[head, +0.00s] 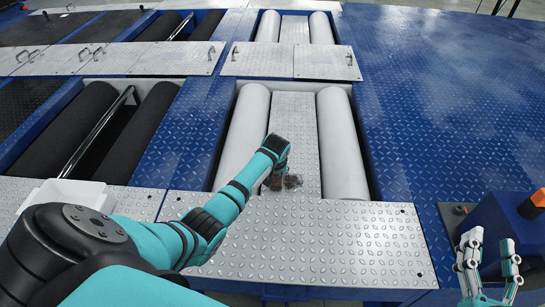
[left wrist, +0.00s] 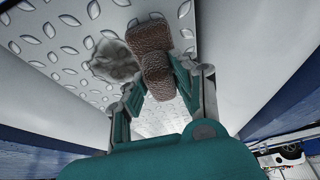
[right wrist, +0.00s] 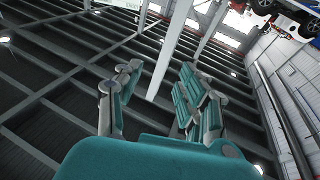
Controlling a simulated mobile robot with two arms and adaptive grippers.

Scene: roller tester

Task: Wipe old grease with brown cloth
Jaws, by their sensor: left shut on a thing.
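My left gripper (head: 277,167) is over the metal plate between two white rollers, pointing down. In the left wrist view its fingers (left wrist: 160,85) are shut on the brown cloth (left wrist: 152,40), a bunched, rough-textured piece. The cloth shows in the head view (head: 274,183) just below the fingers. A dark grey grease smear (left wrist: 115,62) lies on the tread plate beside the cloth; it also shows in the head view (head: 293,181). I cannot tell if the cloth touches the plate. My right gripper (head: 487,262) is open and empty at the lower right; its fingers stand apart in the right wrist view (right wrist: 155,95).
White rollers flank the plate, left (head: 244,135) and right (head: 341,140). Black rollers (head: 66,130) lie further left. A white container (head: 68,193) is partly behind my left arm. A blue box with an orange part (head: 510,215) is near my right gripper. The blue deck (head: 450,110) is clear.

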